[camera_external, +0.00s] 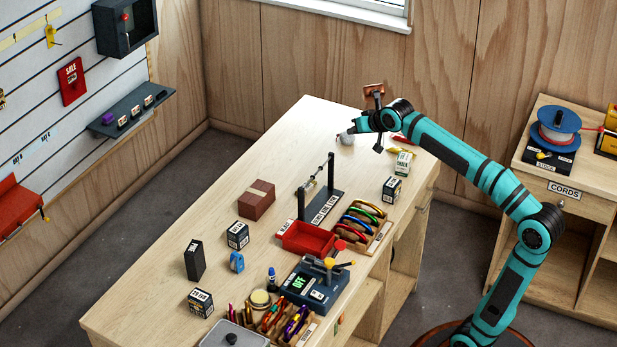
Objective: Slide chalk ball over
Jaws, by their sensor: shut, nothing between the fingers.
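The chalk ball (345,139) looks like a small pale grey ball at the far end of the wooden table (190,300). My gripper (354,127) is shut and empty, with its fingertips pointing left, just above and to the right of the ball. I cannot tell whether the fingertips touch the ball. The teal arm reaches in from the right, and the gripper partly overlaps the ball's surroundings.
A white chalk box (403,163) and a dark box (391,189) stand right of the ball. A small rack (323,205), a brown block (256,200) and a red tray (306,239) are nearer. The table left of the ball is clear.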

